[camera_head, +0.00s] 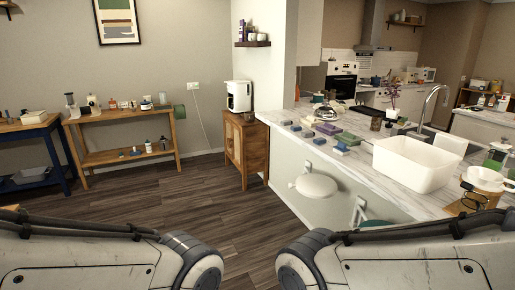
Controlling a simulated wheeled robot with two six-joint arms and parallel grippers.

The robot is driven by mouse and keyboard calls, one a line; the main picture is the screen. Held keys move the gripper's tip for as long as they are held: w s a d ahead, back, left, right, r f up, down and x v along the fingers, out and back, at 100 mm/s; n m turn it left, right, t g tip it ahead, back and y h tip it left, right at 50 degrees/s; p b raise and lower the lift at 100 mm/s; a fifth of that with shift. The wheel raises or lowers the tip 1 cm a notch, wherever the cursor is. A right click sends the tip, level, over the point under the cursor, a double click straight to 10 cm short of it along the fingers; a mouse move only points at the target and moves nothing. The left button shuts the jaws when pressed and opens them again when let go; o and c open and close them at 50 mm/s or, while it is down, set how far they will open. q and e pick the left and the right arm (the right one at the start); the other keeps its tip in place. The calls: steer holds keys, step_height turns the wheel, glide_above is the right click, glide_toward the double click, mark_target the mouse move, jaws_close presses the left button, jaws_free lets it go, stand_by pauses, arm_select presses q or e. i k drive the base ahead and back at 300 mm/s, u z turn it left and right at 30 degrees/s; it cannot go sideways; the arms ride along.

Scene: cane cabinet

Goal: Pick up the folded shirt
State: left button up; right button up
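I cannot make out a folded shirt for certain in the head view. Several small flat blue, green and grey items (345,139) lie on the marble counter (357,163) at the right, too small to identify. A wooden cane cabinet (246,148) stands against the wall by the end of the counter, with a white appliance (239,96) on top. Parts of my two arms fill the bottom left and bottom right. Neither gripper shows.
A white basin (415,162) sits on the counter near a tap (433,103). A wooden shelf table (120,156) and a blue table (30,150) stand at the left. The dark wood floor (200,205) between is clear.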

mark_target(328, 129)
steer(key=u, duration=0.15)
steer(key=i, duration=2.05)
steer(key=z, duration=0.75)
steer(key=i, duration=1.25)
steer(key=z, duration=0.45)
